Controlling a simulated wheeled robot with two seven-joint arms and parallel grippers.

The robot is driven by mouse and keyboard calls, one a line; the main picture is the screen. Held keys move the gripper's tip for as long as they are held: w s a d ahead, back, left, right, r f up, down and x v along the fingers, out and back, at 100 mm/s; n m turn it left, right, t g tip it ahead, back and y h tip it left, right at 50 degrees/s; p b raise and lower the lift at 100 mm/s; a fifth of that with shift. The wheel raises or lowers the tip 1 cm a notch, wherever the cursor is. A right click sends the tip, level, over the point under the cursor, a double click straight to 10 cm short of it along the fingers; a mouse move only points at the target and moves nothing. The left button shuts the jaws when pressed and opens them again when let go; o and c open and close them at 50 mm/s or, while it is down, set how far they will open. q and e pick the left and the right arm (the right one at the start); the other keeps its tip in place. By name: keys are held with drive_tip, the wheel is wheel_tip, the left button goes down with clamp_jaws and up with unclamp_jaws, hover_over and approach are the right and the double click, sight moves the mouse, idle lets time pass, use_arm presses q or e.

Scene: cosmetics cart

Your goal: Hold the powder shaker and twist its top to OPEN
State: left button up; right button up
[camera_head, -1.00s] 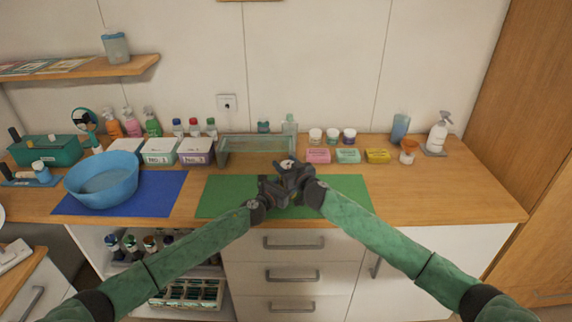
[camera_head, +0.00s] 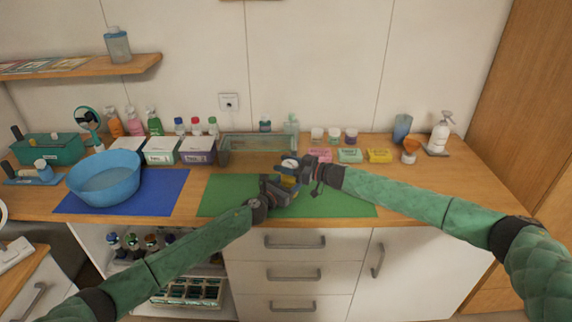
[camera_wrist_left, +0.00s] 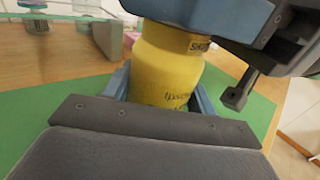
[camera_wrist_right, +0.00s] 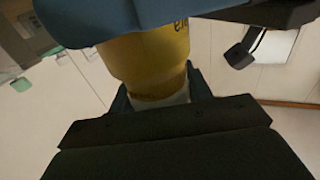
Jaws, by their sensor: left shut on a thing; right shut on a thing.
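The powder shaker (camera_head: 288,180) has a yellow body and a pale top, and stands upright over the green mat (camera_head: 225,192) between my two grippers. My left gripper (camera_head: 279,188) is shut around its yellow body, which fills the left wrist view (camera_wrist_left: 165,70). My right gripper (camera_head: 301,172) is shut on the upper end of the shaker from the right. In the right wrist view the yellow body (camera_wrist_right: 148,65) narrows to a pale part between the right fingers. The fingers hide much of the top, so its turn position cannot be told.
A blue bowl (camera_head: 103,180) sits on a blue mat (camera_head: 160,197) to the left. Small boxes (camera_head: 349,156) and jars stand behind on the right. A glass-sided tray (camera_head: 258,143) stands behind the shaker.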

drive_tip(key=n+g, duration=0.2)
drive_tip(key=g, duration=0.1)
drive_tip(key=n+g+y, duration=0.1)
drive_tip(key=n+g, duration=0.1)
drive_tip(key=g, duration=0.1)
drive_tip(key=shift+s+g, duration=0.15)
drive_tip(key=shift+g, duration=0.25)
drive_tip(key=shift+s+d+n+g+h, duration=0.1)
drive_tip(key=shift+n+g+h, duration=0.1)
drive_tip(key=shift+n+g, duration=0.75)
drive_tip(key=shift+s+a+n+g+h, duration=0.1)
drive_tip(key=shift+n+g+h, duration=0.1)
drive_tip(key=shift+n+g, duration=0.75)
drive_tip(key=shift+s+d+n+g+h, duration=0.15)
drive_tip(key=shift+n+g, duration=0.35)
drive_tip(key=shift+g, duration=0.9)
drive_tip(key=o, duration=1)
drive_tip(key=v, duration=1.2)
drive_tip(key=shift+w, duration=0.15)
